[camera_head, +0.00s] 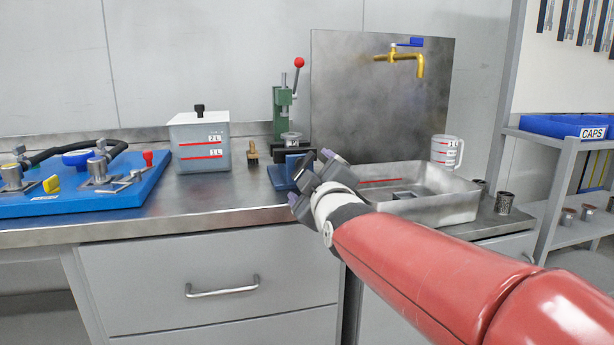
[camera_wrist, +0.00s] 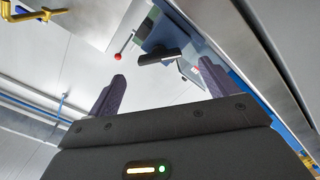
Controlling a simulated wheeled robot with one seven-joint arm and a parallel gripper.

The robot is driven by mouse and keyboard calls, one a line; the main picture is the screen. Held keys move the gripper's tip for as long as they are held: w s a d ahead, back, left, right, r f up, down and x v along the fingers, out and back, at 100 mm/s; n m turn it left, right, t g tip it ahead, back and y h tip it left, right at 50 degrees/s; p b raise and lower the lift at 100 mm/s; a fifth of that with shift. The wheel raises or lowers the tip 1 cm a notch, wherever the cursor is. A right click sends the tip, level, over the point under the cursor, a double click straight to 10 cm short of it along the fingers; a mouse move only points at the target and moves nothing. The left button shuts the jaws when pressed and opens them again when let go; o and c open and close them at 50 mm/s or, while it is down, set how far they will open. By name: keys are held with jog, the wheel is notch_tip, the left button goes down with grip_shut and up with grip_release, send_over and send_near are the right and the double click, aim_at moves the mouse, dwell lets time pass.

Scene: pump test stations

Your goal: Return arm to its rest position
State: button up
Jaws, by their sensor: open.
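My red arm reaches in from the lower right of the head view. My gripper (camera_head: 316,168) is over the front part of the steel bench (camera_head: 230,206), in front of a green hand press (camera_head: 283,110) and beside a steel sink tray (camera_head: 455,205). In the wrist view, the two purple-grey fingers of my gripper (camera_wrist: 161,82) stand wide apart with nothing held between them. The wrist view looks past them, tilted, to the press with its red knob (camera_wrist: 117,57) and a dark bar. My gripper hides part of a blue block (camera_head: 279,177) by the press.
A blue board (camera_head: 95,201) with hoses and fittings lies at the left. A lidded tank (camera_head: 201,145) stands behind. A brass tap (camera_head: 400,57) is above the tray, with a measuring jug (camera_head: 446,151) at its back edge. A shelf (camera_head: 560,150) stands at the right.

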jog(key=shift+v, duration=0.95)
jog(key=s+d+f+m+g+h, duration=0.2)
jog(key=s+d+f+m+g, duration=0.4)
jog(key=s+f, duration=0.5)
jog(key=s+d+f+m+g+h, duration=0.3)
jog(key=s+d+f+m+g, duration=0.2)
jog(key=s+d+f, duration=0.5)
jog(key=s+f+m, duration=0.2)
jog(key=s, duration=0.3)
jog(key=shift+s+f+g, duration=0.25)
jog(key=shift+s+g, duration=0.05)
jog(key=shift+g, duration=0.1)
